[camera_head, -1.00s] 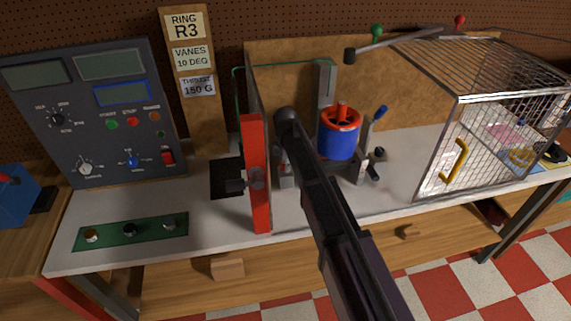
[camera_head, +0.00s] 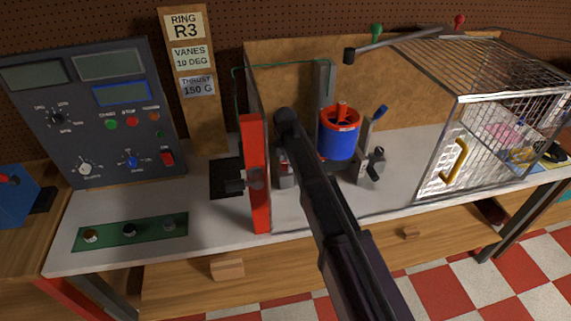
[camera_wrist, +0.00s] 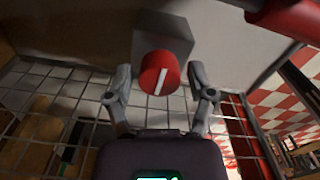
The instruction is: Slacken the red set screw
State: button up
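The red set screw (camera_wrist: 161,73) shows in the wrist view as a round red knob with a white line across its face. It sits on a grey block (camera_wrist: 165,35). My gripper (camera_wrist: 160,78) has one finger on each side of the red screw. The fingers stand apart, with a visible gap between each fingertip and the screw.
A red upright (camera_head: 256,175) stands left of my arm. A wire cage (camera_head: 500,90) with a yellow handle (camera_head: 454,160) is at the right. A control panel (camera_head: 95,110) is at the left. A green strip with knobs (camera_head: 130,232) lies at the front left of the bench.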

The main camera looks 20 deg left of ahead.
aim_at(285, 163)
jog(key=shift+m, duration=0.4)
dwell(0.5)
jog(key=m, duration=0.3)
jog(key=shift+m, duration=0.3)
jog(key=m, duration=1.3)
jog(key=shift+a, duration=0.1)
jog(key=shift+r+m, duration=0.25)
jog(key=shift+m, duration=0.15)
notch_tip(285, 163, up, 13)
jog(key=p, duration=1.4)
jog(key=s+d+f+m+b, duration=0.1)
jog(key=s+d+f+b, duration=0.1)
jog(key=d, duration=0.7)
jog(key=s+d+f+m+b, duration=0.2)
jog(key=d+f+b, duration=0.3)
jog(key=d, duration=0.5)
jog(key=s+d+f+m+b, duration=0.2)
jog(key=s+d+f+b, duration=0.1)
jog(key=d, duration=0.7)
jog(key=shift+d+f+b, duration=0.15)
jog(key=shift+d+b, duration=0.1)
jog(key=shift+b, duration=0.2)
